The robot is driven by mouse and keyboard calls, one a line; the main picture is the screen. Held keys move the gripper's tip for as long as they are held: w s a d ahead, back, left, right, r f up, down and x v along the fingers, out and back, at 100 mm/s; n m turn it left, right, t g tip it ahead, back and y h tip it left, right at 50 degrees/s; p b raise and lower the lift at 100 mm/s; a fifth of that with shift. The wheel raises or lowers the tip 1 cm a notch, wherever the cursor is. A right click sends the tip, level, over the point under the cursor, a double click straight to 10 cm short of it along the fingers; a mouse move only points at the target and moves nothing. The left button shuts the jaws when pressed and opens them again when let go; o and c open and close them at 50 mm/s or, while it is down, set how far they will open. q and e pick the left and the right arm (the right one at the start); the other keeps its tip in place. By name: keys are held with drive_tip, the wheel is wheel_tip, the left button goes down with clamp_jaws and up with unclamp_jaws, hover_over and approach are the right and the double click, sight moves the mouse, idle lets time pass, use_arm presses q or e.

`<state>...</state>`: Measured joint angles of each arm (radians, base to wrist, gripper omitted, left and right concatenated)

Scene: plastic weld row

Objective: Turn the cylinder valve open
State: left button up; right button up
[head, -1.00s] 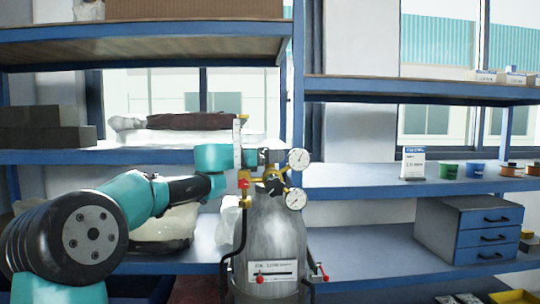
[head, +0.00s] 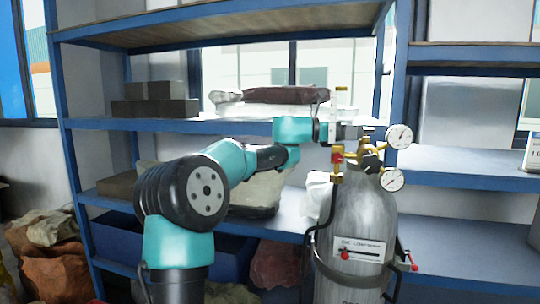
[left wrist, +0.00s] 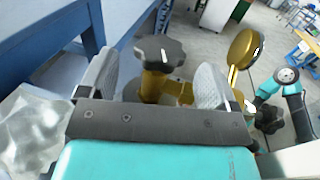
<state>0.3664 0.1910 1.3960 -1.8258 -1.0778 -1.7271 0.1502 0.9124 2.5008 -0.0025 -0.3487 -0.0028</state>
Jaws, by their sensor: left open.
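The grey gas cylinder (head: 352,218) stands upright at the shelf, with brass fittings on top. In the left wrist view, a black lobed valve knob (left wrist: 161,50) on a brass stem sits between my left gripper's fingers. My left gripper (left wrist: 157,80) is open, with a finger on each side of the knob and visible gaps. In the head view the left gripper (head: 352,131) is beside the cylinder top, small and partly hidden by fittings. A second black knob (head: 370,163) faces the camera lower down; it also shows in the wrist view (left wrist: 270,120). My right gripper is out of view.
Two round gauges, the upper (head: 398,136) and lower (head: 392,180), stick out right of the cylinder top. A flow tube (head: 340,118) rises beside the gripper. A blue shelf (head: 240,226) stands behind, and crumpled clear plastic (left wrist: 40,130) lies close left of the gripper.

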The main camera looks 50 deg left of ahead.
use_arm(q)
drive_tip(key=v, duration=1.3)
drive_tip(key=w+a+f+n+t+y, duration=0.1)
drive_tip(key=a+f+n+t+y, duration=0.2)
drive_tip(key=a+f+n, duration=0.2)
drive_tip(key=a+f+n+t+y, duration=0.4)
drive_tip(key=a+n, duration=0.8)
drive_tip(key=n, duration=0.4)
drive_tip(key=shift+w+a+f+n, duration=0.15)
drive_tip(key=shift+w+f+n, duration=0.2)
drive_tip(key=shift+f, duration=0.3)
drive_tip(key=shift+w, duration=0.1)
drive_tip(key=d+r+n+g+h, duration=0.3)
drive_tip(key=d+r+n+h, duration=0.1)
drive_tip(key=d+n, duration=0.3)
drive_tip(key=s+d+r+n+g+h, duration=0.1)
drive_tip(key=d+r+n+g+h, duration=0.2)
drive_tip(key=d+r+n, duration=0.3)
drive_tip(key=shift+s+d+n+g+h, duration=0.3)
drive_tip(key=shift+d+g, duration=0.5)
drive_tip(key=shift+d, duration=0.95)
